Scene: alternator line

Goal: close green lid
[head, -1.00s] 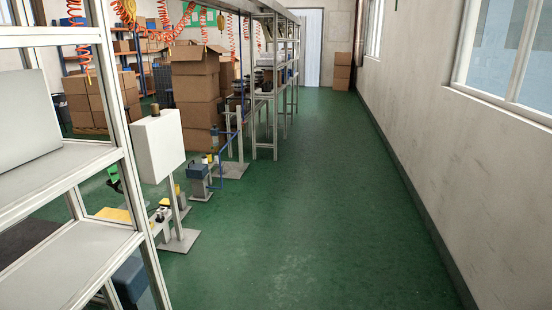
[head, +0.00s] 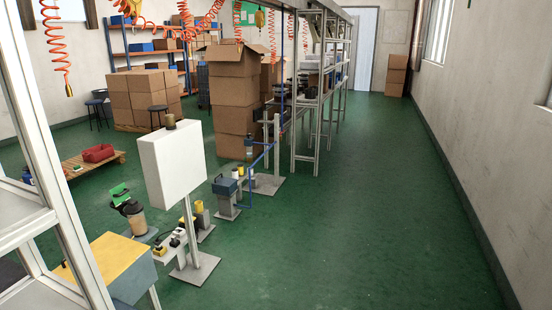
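A small green piece (head: 119,189) shows at the left of the head view, tilted above a dark part. Just below it stands a tan, round container (head: 136,221) with a dark upper part. I cannot tell for certain whether the green piece is a lid or how it joins the container. Neither of my grippers is in view.
A grey metal rack (head: 45,160) stands close on the left. A white box on a post (head: 172,160) and a yellow-topped table (head: 110,262) stand near the green piece. Stacked cardboard boxes (head: 236,95) are further back. The green floor (head: 350,210) on the right is clear.

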